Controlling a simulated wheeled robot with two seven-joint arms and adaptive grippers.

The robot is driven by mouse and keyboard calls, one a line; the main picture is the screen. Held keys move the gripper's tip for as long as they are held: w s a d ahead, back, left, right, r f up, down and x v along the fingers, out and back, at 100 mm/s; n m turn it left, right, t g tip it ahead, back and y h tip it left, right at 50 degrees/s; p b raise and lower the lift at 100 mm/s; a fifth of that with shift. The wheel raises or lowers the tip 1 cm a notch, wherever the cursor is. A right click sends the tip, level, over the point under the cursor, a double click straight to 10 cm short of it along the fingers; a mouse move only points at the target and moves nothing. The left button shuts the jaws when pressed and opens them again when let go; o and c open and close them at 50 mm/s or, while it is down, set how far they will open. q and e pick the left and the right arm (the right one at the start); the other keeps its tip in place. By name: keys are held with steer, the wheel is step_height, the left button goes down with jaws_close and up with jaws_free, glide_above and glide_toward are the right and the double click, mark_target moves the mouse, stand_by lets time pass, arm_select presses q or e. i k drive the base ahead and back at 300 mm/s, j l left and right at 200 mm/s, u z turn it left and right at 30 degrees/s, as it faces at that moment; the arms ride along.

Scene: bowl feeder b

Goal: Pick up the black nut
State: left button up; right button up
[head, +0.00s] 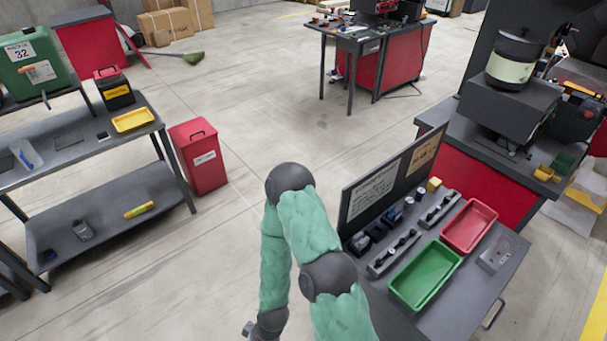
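I cannot pick out a black nut for certain. Small dark parts (376,230) stand in a row on the grey workbench at the right, below its sign board. Two grey racks there, a nearer one (395,253) and a farther one (440,209), hold several dark round pieces too small to name. One of my arms, in a green sleeve, bends through the lower middle of the head view, left of the workbench. My other arm is not in view.
A green tray (425,277) and a red tray (469,227) lie on the workbench. The sign board (385,185) stands along its left edge. A bowl feeder (514,58) stands behind. A red bin (198,158) and shelf (75,148) are left. Open floor lies between.

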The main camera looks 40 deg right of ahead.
mark_target(379, 263)
steer(key=i+j+z, duration=0.15)
steer(key=i, duration=0.35)
steer(key=i+j+z, duration=0.1)
steer(key=i, duration=0.35)
steer(key=i+j+z, duration=0.15)
steer(key=i, duration=0.3)
steer(key=z, duration=2.2)
